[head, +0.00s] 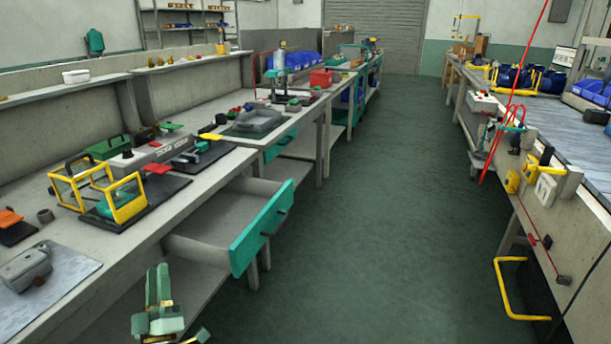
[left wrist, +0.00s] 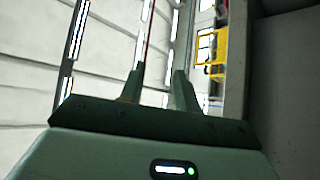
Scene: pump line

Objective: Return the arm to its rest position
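My left gripper (head: 158,272) is at the bottom left of the head view, in front of the workbench and below its top, pale green with its fingers pointing up. In the left wrist view its two fingers (left wrist: 160,72) stand apart with nothing between them, so it is open and empty. My right gripper is in neither view.
An open drawer (head: 228,222) with a green front (head: 262,232) juts from the left workbench (head: 130,243) just beyond my left gripper. A yellow-framed fixture (head: 127,213) stands on the bench. The green aisle floor (head: 350,220) is clear.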

